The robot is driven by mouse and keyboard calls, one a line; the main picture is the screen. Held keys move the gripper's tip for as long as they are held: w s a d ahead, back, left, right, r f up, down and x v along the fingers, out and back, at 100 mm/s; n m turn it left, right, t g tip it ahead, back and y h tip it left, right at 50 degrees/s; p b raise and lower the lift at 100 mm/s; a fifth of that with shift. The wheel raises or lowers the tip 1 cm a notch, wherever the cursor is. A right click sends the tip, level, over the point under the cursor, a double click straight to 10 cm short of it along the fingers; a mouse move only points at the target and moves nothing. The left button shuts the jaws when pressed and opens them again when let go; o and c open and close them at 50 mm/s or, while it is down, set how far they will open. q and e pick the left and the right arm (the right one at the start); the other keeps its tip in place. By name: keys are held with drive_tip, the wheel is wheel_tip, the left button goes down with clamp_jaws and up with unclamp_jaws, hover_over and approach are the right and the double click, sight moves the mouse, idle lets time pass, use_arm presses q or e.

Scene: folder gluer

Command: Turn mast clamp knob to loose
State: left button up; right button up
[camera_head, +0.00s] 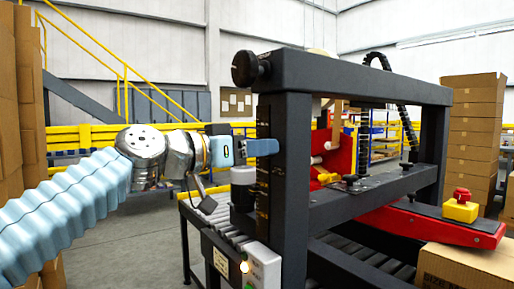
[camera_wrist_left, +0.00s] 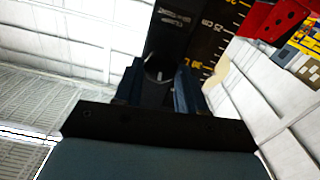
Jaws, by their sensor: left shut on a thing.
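The mast (camera_wrist_left: 190,35) is a dark upright with a yellow centimetre scale and pale label markings. In the left wrist view a dark round clamp knob (camera_wrist_left: 158,72) on it sits between the two fingers of my left gripper (camera_wrist_left: 160,82). The gripper is shut on this knob. In the head view my left gripper (camera_head: 264,147) reaches the left front post of the black frame from the left, and its fingers hide the knob there. The knob's pointer direction cannot be made out. My right gripper is in neither view.
Another black knob (camera_head: 245,68) sticks out at the frame's top left corner. A grey control box (camera_head: 263,266) is on the post below. A red emergency button on a yellow box (camera_head: 460,206) is at right. Cardboard boxes (camera_head: 472,130) are stacked behind. Open floor lies left of the roller conveyor.

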use_arm(q)
drive_tip(key=shift+w+a+f+n+p, duration=0.1)
drive_tip(key=shift+n+p, duration=0.85)
drive_tip(key=shift+n, duration=3.2)
drive_tip(key=shift+w+f+n+p, duration=0.1)
drive_tip(key=shift+n+p, duration=0.8)
drive_tip(key=shift+n, duration=3.25)
drive_tip(key=o, duration=1)
drive_tip(key=shift+s, duration=0.1)
drive_tip(key=shift+a, duration=0.1)
